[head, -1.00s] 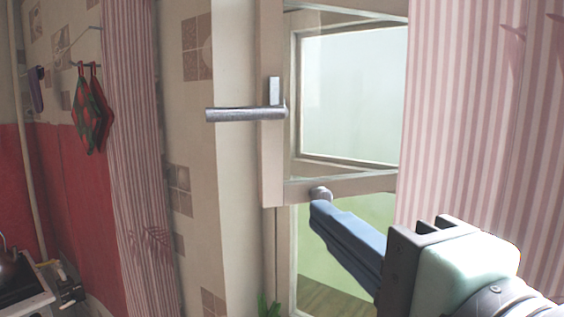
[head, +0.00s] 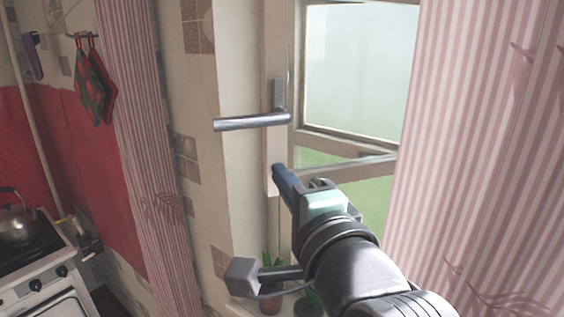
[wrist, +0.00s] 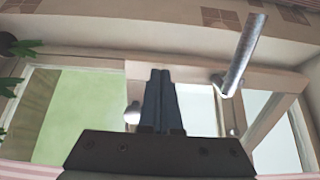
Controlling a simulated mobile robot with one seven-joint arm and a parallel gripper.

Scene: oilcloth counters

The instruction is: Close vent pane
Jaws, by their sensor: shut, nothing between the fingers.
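The vent pane is the upper glazed sash with a pale frame (head: 270,75) in the head view. It appears to stand ajar, its lower rail set off at an angle from the window frame behind. Its metal handle (head: 252,121) points left, and it also shows in the wrist view (wrist: 241,55). My gripper (head: 280,170) is shut and empty, its blue fingers at the pane's lower left corner, below the handle. In the wrist view the fingertips (wrist: 160,73) overlap the pane's frame (wrist: 195,72); I cannot tell whether they touch.
A striped curtain (head: 470,150) hangs close on the right, another (head: 150,140) on the left. Potted plants (head: 270,300) stand on the sill below my arm. A stove (head: 50,275) with a kettle (head: 15,220) is at the lower left.

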